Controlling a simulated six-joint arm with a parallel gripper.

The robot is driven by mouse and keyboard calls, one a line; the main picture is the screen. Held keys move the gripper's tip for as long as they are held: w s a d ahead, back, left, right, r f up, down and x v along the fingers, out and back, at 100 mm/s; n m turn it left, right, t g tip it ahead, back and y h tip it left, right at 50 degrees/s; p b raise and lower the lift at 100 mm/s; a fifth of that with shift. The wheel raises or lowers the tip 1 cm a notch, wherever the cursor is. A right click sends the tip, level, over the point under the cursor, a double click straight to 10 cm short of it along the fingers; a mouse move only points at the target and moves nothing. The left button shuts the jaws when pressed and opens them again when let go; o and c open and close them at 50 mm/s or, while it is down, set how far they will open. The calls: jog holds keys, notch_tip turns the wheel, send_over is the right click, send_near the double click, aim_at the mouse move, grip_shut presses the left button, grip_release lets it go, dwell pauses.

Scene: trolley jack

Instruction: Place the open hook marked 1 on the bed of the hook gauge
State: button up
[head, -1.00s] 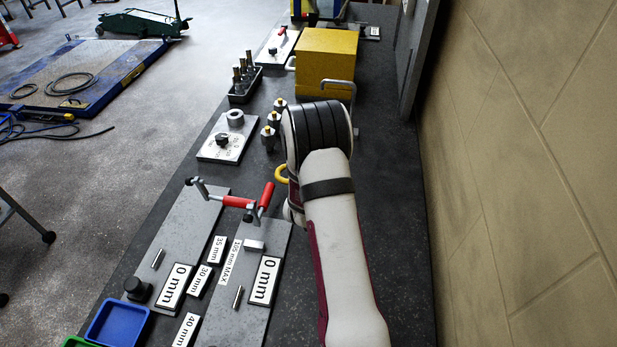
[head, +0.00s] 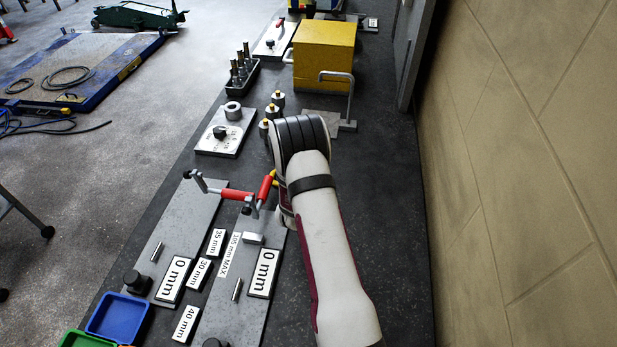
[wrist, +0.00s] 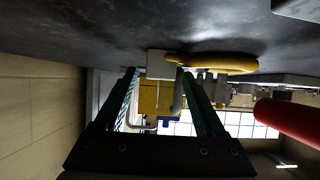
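A yellow hook (head: 274,178) lies on the dark bench beside a red grip, mostly hidden by my arm in the head view. In the wrist view the curved yellow hook (wrist: 225,62) joins a pale grey block (wrist: 160,62); no number is readable. My gripper (wrist: 160,76) is open, its two fingertips apart with the block just beyond or between them; contact cannot be told. In the head view my arm hides the gripper. Two grey metal plates carry mm labels: a left plate (head: 188,225) and a right plate (head: 226,312) labelled "105 mm MAX". Which is the hook gauge bed is unclear.
A red-gripped bar (head: 236,195) stands above the plates' far ends, close to the hook; a red grip (wrist: 290,120) is near on the wrist view's right. Beyond are brass-topped weights (head: 271,112) and a yellow box (head: 323,55). Bench to the arm's right is clear.

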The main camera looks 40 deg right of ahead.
jog(key=shift+s+a+r, duration=0.15)
jog(key=shift+r, duration=0.15)
jog(key=v, duration=1.1)
jog(key=shift+c, duration=0.4)
jog(key=shift+s+a, duration=0.15)
jog(key=shift+s, duration=0.05)
jog(key=shift+c, duration=0.8)
